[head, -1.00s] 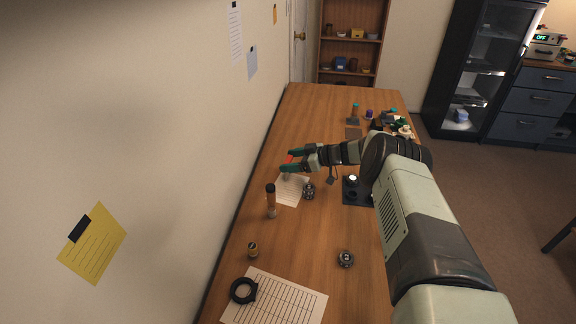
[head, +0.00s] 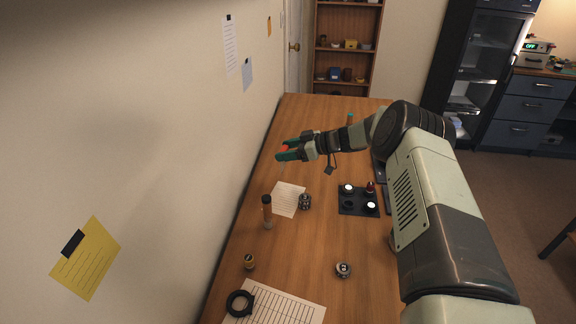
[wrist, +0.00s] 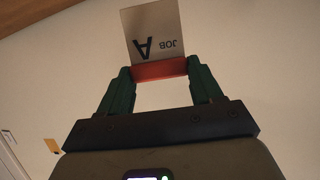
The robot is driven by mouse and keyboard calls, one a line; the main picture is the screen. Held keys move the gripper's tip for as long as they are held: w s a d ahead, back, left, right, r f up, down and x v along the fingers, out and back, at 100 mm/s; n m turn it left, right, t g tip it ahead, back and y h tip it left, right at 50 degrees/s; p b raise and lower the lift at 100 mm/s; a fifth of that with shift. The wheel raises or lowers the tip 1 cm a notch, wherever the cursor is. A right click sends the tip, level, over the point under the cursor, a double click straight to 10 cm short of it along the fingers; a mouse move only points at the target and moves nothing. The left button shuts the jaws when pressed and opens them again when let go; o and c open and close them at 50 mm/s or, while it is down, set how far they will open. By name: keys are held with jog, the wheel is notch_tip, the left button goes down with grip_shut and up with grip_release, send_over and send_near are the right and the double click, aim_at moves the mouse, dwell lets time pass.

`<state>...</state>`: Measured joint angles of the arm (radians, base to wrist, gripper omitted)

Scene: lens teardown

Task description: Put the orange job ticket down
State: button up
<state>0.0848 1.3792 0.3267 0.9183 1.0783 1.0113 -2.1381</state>
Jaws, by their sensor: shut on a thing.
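The job ticket (wrist: 153,38) is a pale card marked "JOB A" with an orange strip (wrist: 159,71) along its held edge. My gripper (wrist: 160,78) is shut on that orange strip, one green finger at each side, with the card sticking out beyond the fingertips. In the head view my gripper (head: 283,152) is above the left side of the table, near the wall. A bit of orange shows between its fingers there; the card itself is hard to make out.
On the wooden table (head: 310,250), a sheet of paper (head: 286,199) lies below my gripper, with a dark-topped cylinder (head: 267,210) and a small ring part (head: 305,202) beside it. A black tray (head: 347,209) holds several parts. A lined sheet (head: 285,308) and black ring (head: 239,303) are nearer.

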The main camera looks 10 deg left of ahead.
jog(key=s+d+r+n+g, duration=0.1)
jog(key=s+d+n+g, duration=0.25)
jog(key=s, duration=1.15)
jog(key=s+d+n+g, duration=0.2)
jog(key=s+n+g, duration=0.15)
jog(key=s, duration=1.05)
jog(key=shift+m+h, duration=0.3)
jog(key=shift+h, duration=0.1)
jog(key=f, duration=0.9)
jog(key=shift+s+d, duration=0.1)
jog(key=shift+d, duration=0.1)
jog(key=shift+f, duration=0.1)
jog(key=o, duration=1)
